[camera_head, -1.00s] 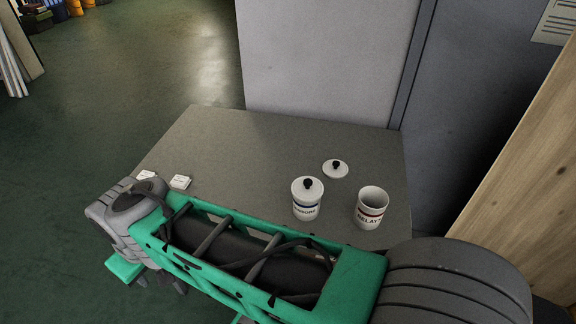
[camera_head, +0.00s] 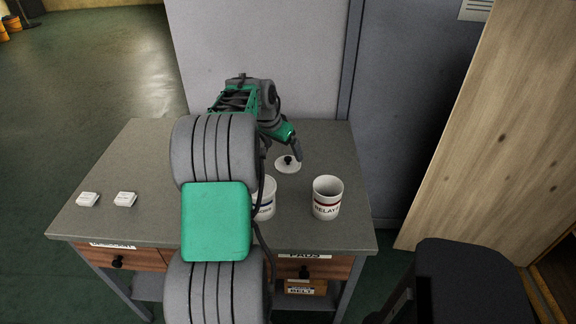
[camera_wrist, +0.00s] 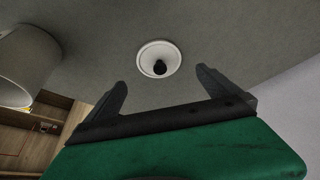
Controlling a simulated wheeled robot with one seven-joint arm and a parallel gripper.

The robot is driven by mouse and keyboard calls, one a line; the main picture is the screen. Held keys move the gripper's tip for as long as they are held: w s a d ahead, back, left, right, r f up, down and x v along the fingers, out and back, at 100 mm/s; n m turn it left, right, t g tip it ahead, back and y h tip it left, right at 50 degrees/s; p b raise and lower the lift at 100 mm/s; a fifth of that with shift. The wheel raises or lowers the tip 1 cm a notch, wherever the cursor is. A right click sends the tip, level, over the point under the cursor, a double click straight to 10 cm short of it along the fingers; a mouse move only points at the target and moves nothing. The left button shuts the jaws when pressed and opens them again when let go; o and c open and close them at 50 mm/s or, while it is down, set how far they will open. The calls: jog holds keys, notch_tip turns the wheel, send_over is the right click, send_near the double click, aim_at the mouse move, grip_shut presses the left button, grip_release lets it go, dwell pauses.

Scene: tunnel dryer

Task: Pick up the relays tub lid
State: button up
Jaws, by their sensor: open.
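The relays tub lid (camera_head: 279,165) is a white disc with a black knob, lying flat on the table behind the tubs. In the wrist view the lid (camera_wrist: 147,53) is ahead of my gripper (camera_wrist: 160,80), roughly midway between the two spread fingers and apart from them. My gripper (camera_head: 297,150) also shows just above and to the right of the lid in the head view; it is open and empty. The relays tub (camera_head: 327,208) stands open, without its lid, in front and to the right. It is white with a red band.
A second white tub (camera_head: 267,205) with a blue band stands left of the relays tub, partly hidden by my arm. Two small white blocks (camera_head: 88,199) (camera_head: 125,199) lie at the table's left. A grey panel (camera_head: 270,50) rises behind the table (camera_head: 150,150).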

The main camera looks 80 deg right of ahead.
aim_at(286, 159)
jog(key=x, duration=0.6)
jog(key=shift+f+p, duration=0.3)
jog(key=shift+f, duration=0.1)
jog(key=c, duration=1.3)
